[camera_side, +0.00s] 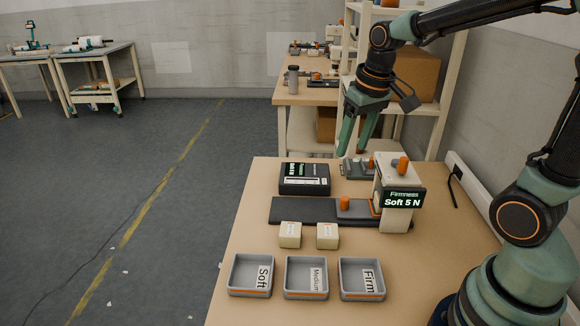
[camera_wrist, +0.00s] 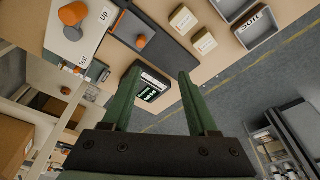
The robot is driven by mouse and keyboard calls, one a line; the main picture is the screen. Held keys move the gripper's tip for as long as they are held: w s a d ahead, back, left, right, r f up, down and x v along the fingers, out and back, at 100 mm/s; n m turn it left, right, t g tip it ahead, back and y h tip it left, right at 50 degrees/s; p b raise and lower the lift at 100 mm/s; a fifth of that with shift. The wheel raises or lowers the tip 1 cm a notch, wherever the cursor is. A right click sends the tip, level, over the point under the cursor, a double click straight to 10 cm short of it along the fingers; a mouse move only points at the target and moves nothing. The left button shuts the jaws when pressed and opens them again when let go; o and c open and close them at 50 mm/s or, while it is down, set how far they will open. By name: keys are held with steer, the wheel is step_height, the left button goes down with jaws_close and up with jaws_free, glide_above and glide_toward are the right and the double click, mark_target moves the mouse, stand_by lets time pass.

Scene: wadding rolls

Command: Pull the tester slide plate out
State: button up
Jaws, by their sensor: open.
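The firmness tester (camera_side: 393,175) is a pale upright block with an orange knob on top and a display reading "Soft 5 N". A long dark base (camera_side: 292,211) runs left from its foot. The slide plate (camera_side: 358,212), a grey piece with an upright orange knob (camera_side: 344,203), lies on this base beside the tester. The knob also shows in the wrist view (camera_wrist: 140,41). My gripper (camera_side: 353,150) is open and empty, in the air above and behind the tester, apart from the knob. In the wrist view its green fingers (camera_wrist: 160,73) are spread.
Two cream blocks (camera_side: 290,235) (camera_side: 327,236) stand in front of the base. Three grey trays labelled Soft (camera_side: 236,290), Medium (camera_side: 290,292) and Firm (camera_side: 346,294) line the front. A black labelled box (camera_side: 304,190) sits behind the base. Bare tabletop (camera_side: 440,260) lies right.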

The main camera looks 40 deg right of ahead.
mark_target(345, 198)
steer(key=w+d+f+m+g, duration=0.2)
steer(key=w+d+f+g, duration=0.1)
steer(key=w+d+f, duration=0.4)
steer(key=f, duration=0.4)
steer(key=s+a+f, duration=0.1)
steer(key=f, duration=0.3)
steer(key=s+f, duration=0.1)
steer(key=f, duration=0.3)
steer(key=shift+s+a+f, duration=0.15)
steer(key=shift+s+f, duration=0.1)
steer(key=shift+c, duration=0.2)
jaws_close()
steer(key=shift+r, duration=0.1)
stand_by(0.6)
